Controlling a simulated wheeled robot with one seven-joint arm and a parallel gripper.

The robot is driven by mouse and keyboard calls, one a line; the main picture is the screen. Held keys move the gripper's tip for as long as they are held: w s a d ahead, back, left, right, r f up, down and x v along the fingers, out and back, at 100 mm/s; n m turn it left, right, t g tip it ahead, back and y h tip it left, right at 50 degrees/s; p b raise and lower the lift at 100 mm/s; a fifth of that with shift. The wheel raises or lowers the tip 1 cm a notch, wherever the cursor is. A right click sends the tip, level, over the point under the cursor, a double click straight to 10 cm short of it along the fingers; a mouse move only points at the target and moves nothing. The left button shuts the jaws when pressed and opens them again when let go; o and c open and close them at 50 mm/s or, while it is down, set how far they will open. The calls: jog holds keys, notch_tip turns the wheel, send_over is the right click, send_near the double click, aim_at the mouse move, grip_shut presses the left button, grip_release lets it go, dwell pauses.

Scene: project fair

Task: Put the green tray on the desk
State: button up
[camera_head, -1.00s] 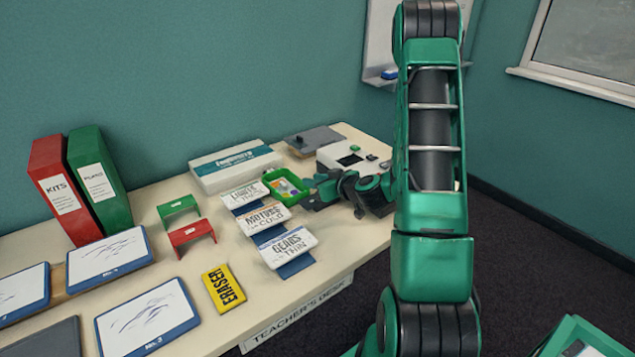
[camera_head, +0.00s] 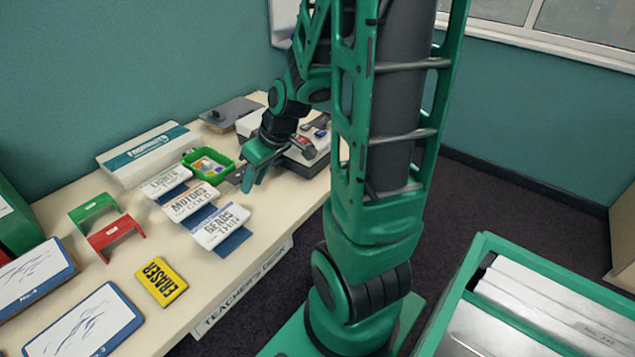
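The green tray (camera_head: 226,166) sits on the desk (camera_head: 64,204), behind the white cards and to the left of my gripper. It holds several small coloured items. My gripper (camera_head: 250,187) is just right of and in front of the tray, pointing down, apart from it. A gap shows between its fingers, with nothing seen in them.
Cards reading Lights, Motors and Gears (camera_head: 219,226) stand in front of the tray. A white box (camera_head: 148,152) lies behind left, and a pale device (camera_head: 308,150) stands right.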

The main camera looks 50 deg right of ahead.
jog(key=s+d+r+m+g+h, duration=0.1)
jog(key=s+r+m+g, duration=0.1)
jog(key=s, duration=0.8)
jog(key=s+d+r+m+g, duration=0.1)
jog(key=s+r+m+g, duration=0.1)
jog(key=s+r+m, duration=0.3)
jog(key=s+r, duration=0.1)
jog(key=s, duration=0.3)
jog(key=shift+s+r+m+g+h, duration=0.15)
jog(key=shift+s+m+g+h, duration=0.15)
jog(key=shift+s+g+h, duration=0.1)
